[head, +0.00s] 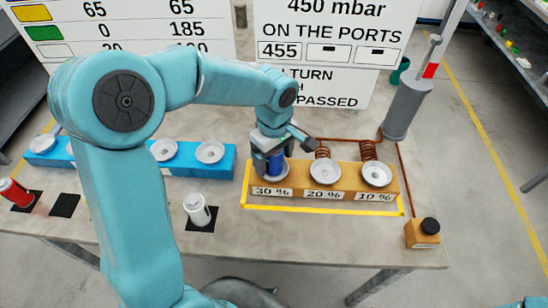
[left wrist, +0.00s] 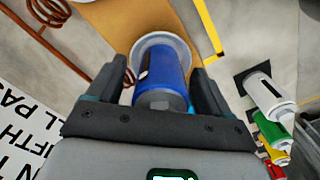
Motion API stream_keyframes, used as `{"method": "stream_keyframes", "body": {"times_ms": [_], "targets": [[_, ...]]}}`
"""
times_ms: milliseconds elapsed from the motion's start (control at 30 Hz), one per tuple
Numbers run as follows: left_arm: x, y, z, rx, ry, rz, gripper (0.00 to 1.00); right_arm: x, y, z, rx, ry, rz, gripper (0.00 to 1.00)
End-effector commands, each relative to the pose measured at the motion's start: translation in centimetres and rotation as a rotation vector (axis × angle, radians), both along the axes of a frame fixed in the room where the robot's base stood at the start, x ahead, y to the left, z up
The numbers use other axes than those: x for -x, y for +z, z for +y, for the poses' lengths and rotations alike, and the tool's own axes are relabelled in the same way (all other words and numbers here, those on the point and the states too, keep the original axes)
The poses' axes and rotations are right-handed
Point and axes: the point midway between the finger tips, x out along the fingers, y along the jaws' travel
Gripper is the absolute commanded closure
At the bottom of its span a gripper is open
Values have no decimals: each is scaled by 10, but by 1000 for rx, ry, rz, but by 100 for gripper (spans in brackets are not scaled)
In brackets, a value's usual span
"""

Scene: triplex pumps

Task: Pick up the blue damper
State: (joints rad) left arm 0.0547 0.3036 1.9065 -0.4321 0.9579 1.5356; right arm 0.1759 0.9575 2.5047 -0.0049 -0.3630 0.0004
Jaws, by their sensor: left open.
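The blue damper (head: 276,164) stands in the white cup at the 30 % port of the tan block (head: 328,195), partly covered by my gripper in the head view. In the left wrist view the blue damper (left wrist: 161,68) has a grey end towards me and a white ring around its far end. My left gripper (head: 279,150) is at the damper, with one finger on each side of it. The left wrist view shows the open fingers (left wrist: 158,75) with narrow gaps beside the damper. My right gripper is not in view.
The cups at the 20 % port (head: 325,172) and 10 % port (head: 377,174) look empty. Copper coils (head: 369,150) and a grey cylinder (head: 406,105) are behind and right. A white damper (head: 197,209) and a red one (head: 15,191) stand left. A sign board (head: 325,82) stands behind.

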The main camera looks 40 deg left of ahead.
Motion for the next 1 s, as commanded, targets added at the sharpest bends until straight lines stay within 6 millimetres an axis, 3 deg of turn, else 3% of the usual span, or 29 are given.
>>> {"method": "stream_keyframes", "body": {"times_ms": [67, 100, 300, 333, 367, 567, 767, 1000], "targets": [[0, 0, 0, 0, 0, 0, 20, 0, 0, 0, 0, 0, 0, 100], [0, 0, 0, 0, 0, 0, 26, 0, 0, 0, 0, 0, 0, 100], [0, 0, 0, 0, 0, -1, 91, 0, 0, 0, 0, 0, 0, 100], [0, 1, 0, 0, 1, -1, 91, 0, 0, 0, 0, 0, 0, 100], [0, 1, 0, 0, 1, -1, 97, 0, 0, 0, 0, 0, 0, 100], [0, 2, 0, 0, 1, -2, 97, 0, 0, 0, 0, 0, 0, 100], [-1, 18, 0, 0, 2, -5, 97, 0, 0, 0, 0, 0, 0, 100], [-2, 79, 0, 0, 0, -9, 97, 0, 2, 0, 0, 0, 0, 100]]}}
